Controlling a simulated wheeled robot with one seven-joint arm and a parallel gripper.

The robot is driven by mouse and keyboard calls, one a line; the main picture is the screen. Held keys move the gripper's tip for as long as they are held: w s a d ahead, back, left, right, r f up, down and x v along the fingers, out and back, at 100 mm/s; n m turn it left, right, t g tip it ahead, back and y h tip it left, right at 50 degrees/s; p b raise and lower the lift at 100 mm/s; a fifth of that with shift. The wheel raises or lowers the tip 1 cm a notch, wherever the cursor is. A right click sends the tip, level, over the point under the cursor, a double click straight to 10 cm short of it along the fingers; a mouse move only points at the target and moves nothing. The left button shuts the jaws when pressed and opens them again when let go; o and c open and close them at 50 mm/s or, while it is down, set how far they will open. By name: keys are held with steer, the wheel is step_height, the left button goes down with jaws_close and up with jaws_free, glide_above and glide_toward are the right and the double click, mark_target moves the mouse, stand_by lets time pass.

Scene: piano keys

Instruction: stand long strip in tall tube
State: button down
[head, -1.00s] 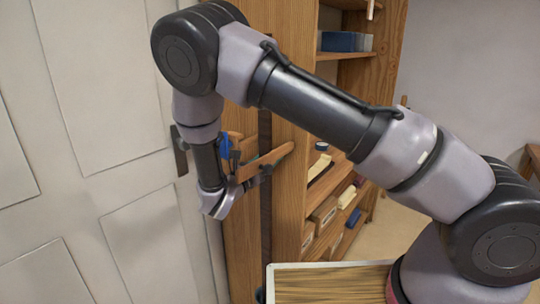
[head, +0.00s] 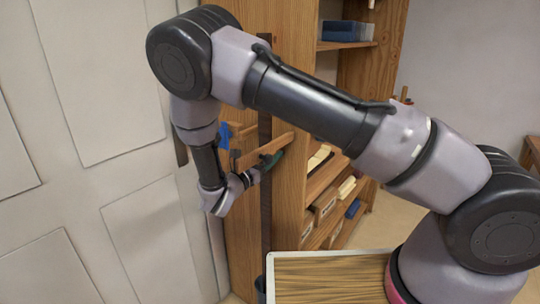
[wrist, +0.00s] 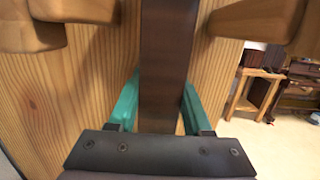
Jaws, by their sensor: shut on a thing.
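The long strip (head: 265,215) is a narrow dark brown bar, upright along the side of the wooden cabinet. In the wrist view the strip (wrist: 166,60) runs straight up between the two teal fingers (wrist: 158,105). A dark rim at the bottom of the head view looks like the tall tube (head: 260,287), mostly cut off and behind the tray. The strip's lower end is close above or at this rim; I cannot tell whether it is inside.
Wooden pegs stick out from the cabinet side (head: 290,200) around my gripper, and two show close in the wrist view (wrist: 75,10). A white panelled door (head: 90,130) stands at left. A wood-topped tray (head: 330,280) is in front. Shelves hold boxes (head: 325,208).

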steer(key=shift+w+d, duration=0.15)
steer(key=shift+c, duration=1.2)
jaws_free()
steer(key=v, duration=1.1)
